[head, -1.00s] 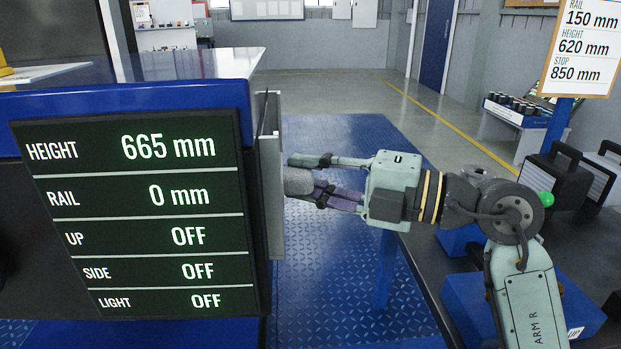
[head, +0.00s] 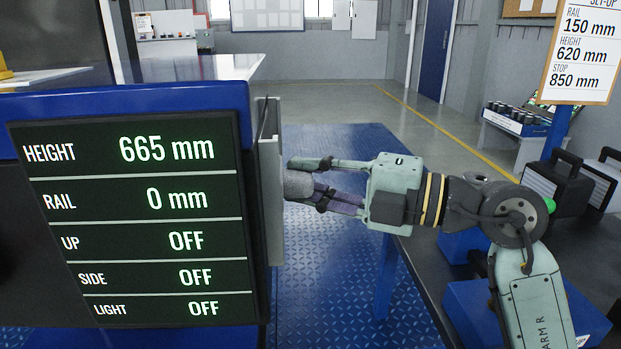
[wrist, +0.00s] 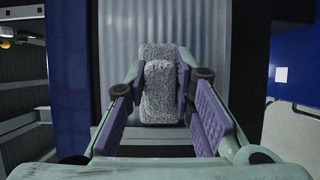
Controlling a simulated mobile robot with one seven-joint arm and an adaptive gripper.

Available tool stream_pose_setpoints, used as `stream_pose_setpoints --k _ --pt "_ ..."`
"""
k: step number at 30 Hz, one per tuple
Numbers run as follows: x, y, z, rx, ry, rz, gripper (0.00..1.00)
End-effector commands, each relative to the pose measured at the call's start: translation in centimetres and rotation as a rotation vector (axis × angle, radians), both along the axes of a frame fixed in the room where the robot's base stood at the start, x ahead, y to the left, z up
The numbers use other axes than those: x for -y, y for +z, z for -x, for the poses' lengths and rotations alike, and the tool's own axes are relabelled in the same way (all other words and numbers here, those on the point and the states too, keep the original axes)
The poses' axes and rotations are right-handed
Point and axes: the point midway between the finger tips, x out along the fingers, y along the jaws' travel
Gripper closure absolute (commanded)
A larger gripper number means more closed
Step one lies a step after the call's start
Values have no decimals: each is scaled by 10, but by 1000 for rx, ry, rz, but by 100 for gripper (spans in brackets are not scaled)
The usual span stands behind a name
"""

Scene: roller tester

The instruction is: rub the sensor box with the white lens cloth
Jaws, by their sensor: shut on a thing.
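My gripper (head: 318,182) reaches left from my arm and is shut on a grey, fuzzy pad (head: 298,184). In the wrist view the pad (wrist: 158,92) sits between the purple finger pads, and a second fuzzy part shows just behind and above it. It looks grey rather than white, so I cannot tell if it is the lens cloth. The pad's far end is at or very close to an upright ribbed metal panel (wrist: 205,50), seen edge-on in the head view (head: 271,195); contact cannot be told. I cannot make out a sensor box for certain.
A display (head: 135,215) at left reads height 665 mm, rail 0 mm, with up, side and light off. A set-up sign (head: 583,50) reads 150, 620 and 850 mm. Black cases (head: 558,185) stand at right. The blue floor plate (head: 330,280) below is clear.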

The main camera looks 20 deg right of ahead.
Motion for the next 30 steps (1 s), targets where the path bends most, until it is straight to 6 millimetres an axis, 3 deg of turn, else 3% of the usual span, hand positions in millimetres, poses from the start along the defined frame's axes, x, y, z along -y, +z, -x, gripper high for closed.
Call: stream_pose_setpoints --k 10,30 --pt "-1 -16 0 -1 3 3 100" --pt "0 14 0 -1 3 2 100"
